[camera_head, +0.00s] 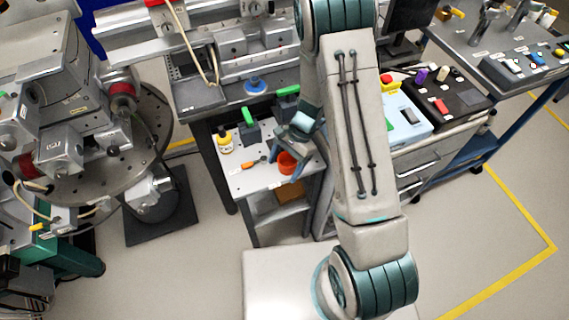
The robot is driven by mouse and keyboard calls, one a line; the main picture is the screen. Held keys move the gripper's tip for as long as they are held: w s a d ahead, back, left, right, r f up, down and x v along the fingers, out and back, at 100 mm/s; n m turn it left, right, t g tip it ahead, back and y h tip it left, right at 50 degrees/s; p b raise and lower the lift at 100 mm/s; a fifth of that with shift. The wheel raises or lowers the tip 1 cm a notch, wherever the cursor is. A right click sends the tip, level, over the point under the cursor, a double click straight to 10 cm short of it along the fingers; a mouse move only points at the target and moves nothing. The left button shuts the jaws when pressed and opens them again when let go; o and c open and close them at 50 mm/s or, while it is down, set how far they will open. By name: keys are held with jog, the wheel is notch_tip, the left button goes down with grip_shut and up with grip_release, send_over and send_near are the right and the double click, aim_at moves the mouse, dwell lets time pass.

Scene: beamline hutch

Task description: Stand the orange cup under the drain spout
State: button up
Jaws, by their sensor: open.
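The orange cup (287,165) is on a small grey side table (236,184), near its right side. My gripper (285,161) reaches down over the cup with its fingers apart, one to the left of the cup and one to the right. I cannot tell whether either finger touches the cup. The arm and fingers hide part of it. Two dark blocks with green handles stand at the back of the table, a left one (250,131) and a right one (286,99). I cannot make out which part is the drain spout.
A yellow bottle (225,143) and an orange-handled tool (252,164) are left of the cup. A large round perforated stage (150,125) stands at the left. A bench (200,99) is behind, and a drawer cabinet (418,163) is at the right.

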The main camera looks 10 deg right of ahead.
jog(key=v, duration=1.2)
jog(key=s+d+r+n+t+h, duration=0.2)
jog(key=s+r+n, duration=0.3)
jog(key=s+r, duration=0.3)
jog(key=s+d+r+n+t+h, duration=0.2)
jog(key=s+r+n+t, duration=0.2)
jog(key=s+r, duration=0.4)
jog(key=shift+s+d+r+n+h+b, duration=0.2)
jog(key=shift+d+r+n+h+b, duration=0.1)
jog(key=shift+d+r+n+h, duration=0.25)
jog(key=shift+s+a+r+t, duration=0.1)
jog(key=shift+s+r+t, duration=0.1)
jog(key=shift+t, duration=0.1)
jog(key=c, duration=0.8)
jog(key=shift+a, duration=0.15)
